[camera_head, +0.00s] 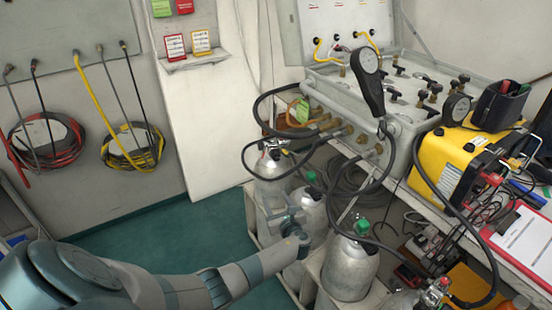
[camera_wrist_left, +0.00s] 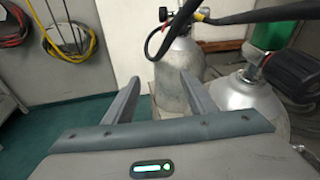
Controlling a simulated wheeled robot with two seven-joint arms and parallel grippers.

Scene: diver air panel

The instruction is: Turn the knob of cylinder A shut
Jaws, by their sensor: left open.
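Several silver cylinders stand in a rack under the bench. The back one (camera_head: 270,188) has a hose-fitted valve (camera_head: 272,150) on top. Another, with a green top (camera_head: 311,177), stands behind my left gripper, and a front one (camera_head: 350,268) has a green top (camera_head: 362,227). I cannot read which is cylinder A. My left gripper (camera_head: 280,210) is open and empty beside the cylinders. In the left wrist view its fingers (camera_wrist_left: 160,78) point at a cylinder (camera_wrist_left: 174,88) with a small dark knob (camera_wrist_left: 163,14); a larger ribbed dark knob (camera_wrist_left: 290,72) is at right.
The grey air panel (camera_head: 400,125) with gauges and hoses sits on the bench above the cylinders. A yellow unit (camera_head: 445,165) and a red clipboard (camera_head: 525,240) lie right. Black hoses loop over the cylinders. The green floor (camera_head: 150,215) at left is clear.

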